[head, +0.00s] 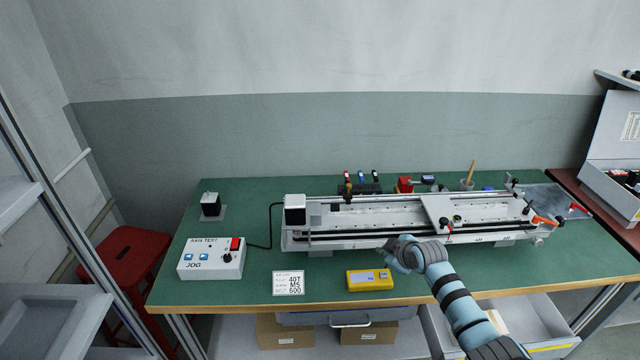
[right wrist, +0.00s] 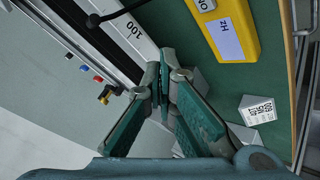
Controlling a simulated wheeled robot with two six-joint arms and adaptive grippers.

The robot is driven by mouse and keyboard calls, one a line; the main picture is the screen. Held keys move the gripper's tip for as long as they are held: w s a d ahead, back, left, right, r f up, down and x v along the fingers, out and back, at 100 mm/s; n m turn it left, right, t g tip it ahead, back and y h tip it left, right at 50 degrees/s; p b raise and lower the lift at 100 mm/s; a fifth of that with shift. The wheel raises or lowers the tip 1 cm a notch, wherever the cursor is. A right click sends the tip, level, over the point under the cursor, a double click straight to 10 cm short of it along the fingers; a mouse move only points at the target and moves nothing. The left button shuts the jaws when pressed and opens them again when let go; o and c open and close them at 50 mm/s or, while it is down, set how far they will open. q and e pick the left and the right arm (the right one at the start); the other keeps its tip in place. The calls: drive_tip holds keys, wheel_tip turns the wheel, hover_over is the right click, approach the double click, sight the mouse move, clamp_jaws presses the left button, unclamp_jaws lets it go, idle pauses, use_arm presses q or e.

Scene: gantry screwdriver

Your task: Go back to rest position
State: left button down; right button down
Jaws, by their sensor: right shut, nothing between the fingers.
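My right gripper (head: 392,246) is in the head view at the front edge of the gantry (head: 370,238), above the green bench top, just behind and right of the yellow meter (head: 370,281). In the right wrist view its fingers (right wrist: 160,88) are together with nothing between them. The gantry rail with its "100" mark (right wrist: 133,32) and the yellow meter (right wrist: 232,30) lie beyond the fingertips. I cannot tell whether the fingers touch the gantry. My left gripper does not show in either view.
A JOG control box (head: 211,260) stands at the left, with a white label card (head: 289,283) in front of the gantry. Small tools (head: 405,185) stand behind the gantry. A grey case (head: 612,160) is at the right. An open drawer (head: 545,325) shows below the bench.

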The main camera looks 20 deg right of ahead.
drive_tip(key=s+a+f+m+g+y, duration=0.1)
drive_tip(key=s+a+f+g, duration=0.35)
drive_tip(key=s+a, duration=0.75)
drive_tip(key=s+a+r+m+g, duration=0.1)
drive_tip(key=s+a+m, duration=0.15)
drive_tip(key=s, duration=0.85)
drive_tip(key=s+a+r+m, duration=0.1)
drive_tip(key=s+a+m, duration=0.15)
drive_tip(key=s, duration=0.95)
wheel_tip(320, 180, down, 19)
drive_tip(key=s+d+g, duration=0.1)
drive_tip(key=d, duration=0.1)
drive_tip(key=s+f+m+g, duration=0.1)
drive_tip(key=s+f, duration=1.1)
drive_tip(key=s, duration=0.2)
drive_tip(key=shift+d+f+h, duration=0.2)
drive_tip(key=shift+d+h, duration=0.05)
drive_tip(key=shift+h, duration=0.05)
